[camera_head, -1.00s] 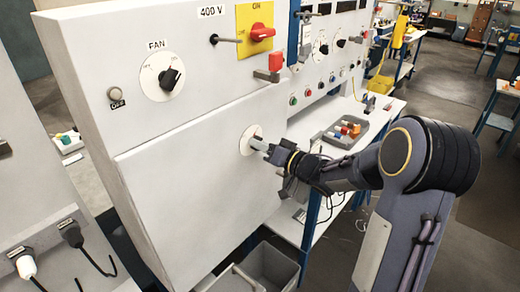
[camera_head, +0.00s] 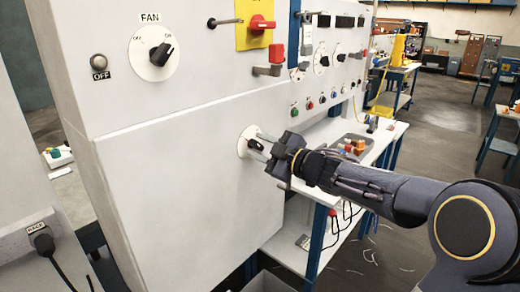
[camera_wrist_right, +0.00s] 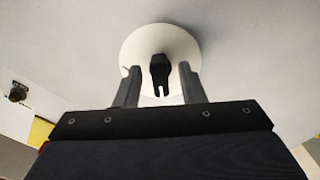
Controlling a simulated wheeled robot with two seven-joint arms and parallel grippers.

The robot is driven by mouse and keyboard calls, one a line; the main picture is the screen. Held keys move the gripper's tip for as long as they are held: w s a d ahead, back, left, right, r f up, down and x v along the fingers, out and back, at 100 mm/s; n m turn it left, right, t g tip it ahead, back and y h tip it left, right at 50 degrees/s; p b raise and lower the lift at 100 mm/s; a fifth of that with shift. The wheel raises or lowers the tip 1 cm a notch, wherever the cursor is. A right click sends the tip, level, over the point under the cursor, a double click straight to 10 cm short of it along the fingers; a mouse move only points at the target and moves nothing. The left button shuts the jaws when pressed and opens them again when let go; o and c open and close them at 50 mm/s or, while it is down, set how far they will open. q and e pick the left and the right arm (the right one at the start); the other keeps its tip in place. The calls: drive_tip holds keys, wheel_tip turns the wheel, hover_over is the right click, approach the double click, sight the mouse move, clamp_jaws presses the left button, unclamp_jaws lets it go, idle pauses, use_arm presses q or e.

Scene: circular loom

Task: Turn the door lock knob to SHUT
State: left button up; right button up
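The door lock knob is a small black knob (camera_head: 255,145) on a round white plate (camera_head: 243,148), low on the grey cabinet front. It also shows in the right wrist view (camera_wrist_right: 159,68), with the white plate (camera_wrist_right: 160,40) behind it. My right gripper (camera_head: 263,143) is at the knob. In the wrist view its two fingers (camera_wrist_right: 158,85) are apart, one on each side of the knob, with gaps visible between knob and fingers. No lettering on the plate can be read. My left gripper is out of view.
Above on the cabinet (camera_head: 180,120) are a FAN knob (camera_head: 162,54), an OFF button (camera_head: 99,63), a red rotary switch (camera_head: 262,24) and a red-topped lever (camera_head: 276,56). A tray (camera_head: 350,142) of coloured parts lies on the white bench behind. A black plug (camera_head: 43,240) is at lower left.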

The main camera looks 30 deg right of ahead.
drive_tip(key=p+v, duration=0.1)
drive_tip(key=v, duration=0.6)
